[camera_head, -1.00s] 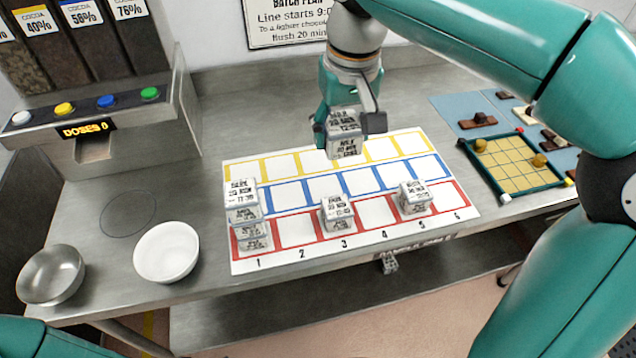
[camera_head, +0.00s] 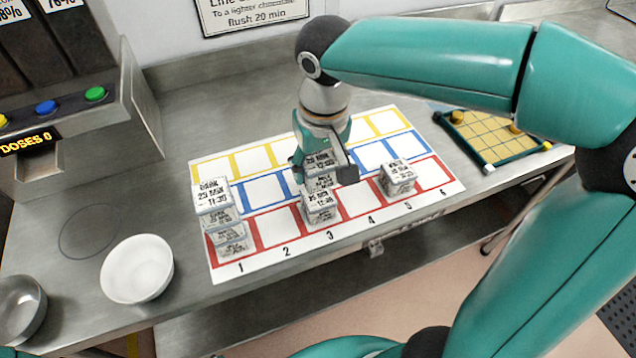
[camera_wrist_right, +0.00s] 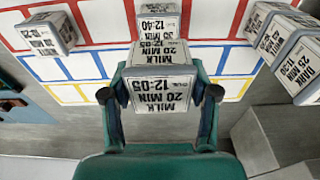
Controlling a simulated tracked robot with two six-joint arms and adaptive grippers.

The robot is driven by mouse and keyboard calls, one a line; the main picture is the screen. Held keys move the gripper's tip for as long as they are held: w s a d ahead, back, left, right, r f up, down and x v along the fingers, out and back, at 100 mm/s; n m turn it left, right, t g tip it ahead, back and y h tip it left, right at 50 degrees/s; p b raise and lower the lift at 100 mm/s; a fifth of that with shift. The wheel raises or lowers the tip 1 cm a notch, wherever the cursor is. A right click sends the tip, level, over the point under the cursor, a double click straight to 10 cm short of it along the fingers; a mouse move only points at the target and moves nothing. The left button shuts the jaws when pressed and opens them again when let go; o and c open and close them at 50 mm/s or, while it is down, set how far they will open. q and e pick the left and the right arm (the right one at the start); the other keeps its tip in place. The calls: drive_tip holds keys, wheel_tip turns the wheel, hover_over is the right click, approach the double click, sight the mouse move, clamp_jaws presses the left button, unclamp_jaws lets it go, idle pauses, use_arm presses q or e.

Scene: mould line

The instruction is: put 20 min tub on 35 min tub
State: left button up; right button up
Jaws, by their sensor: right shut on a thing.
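The 20 min tub (camera_wrist_right: 160,90) is a small white box with black print, reading MILK 20 MIN 12:05 in the right wrist view. My right gripper (camera_head: 325,168) is shut on it, with one finger on each side. A tub marked 12:40 (camera_head: 319,208) stands in the red row at column 3; it seems to be the 35 min tub, and its minutes are hard to read. It also shows just beyond the held tub in the right wrist view (camera_wrist_right: 159,22). The held tub is above or just behind it; I cannot tell whether they touch. My left gripper is out of view.
Another tub (camera_head: 397,178) stands at column 5. A white bowl (camera_head: 137,268), a metal bowl (camera_head: 20,308) and a dispenser are left. A yellow grid board (camera_head: 490,137) is right.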

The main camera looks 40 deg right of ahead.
sight(319, 183)
drive_tip(key=shift+f, duration=2.5)
drive_tip(key=shift+f+b, duration=0.15)
drive_tip(key=shift+b, duration=0.15)
drive_tip(key=o, duration=1.2)
drive_tip(key=shift+o, duration=0.2)
drive_tip(key=shift+r, duration=0.3)
drive_tip(key=r, duration=0.4)
drive_tip(key=s+r+p, duration=0.1)
drive_tip(key=r, duration=0.6)
drive_tip(key=shift+s+a+r, duration=0.15)
drive_tip(key=shift+s+r, duration=0.1)
drive_tip(key=shift+r, duration=0.1)
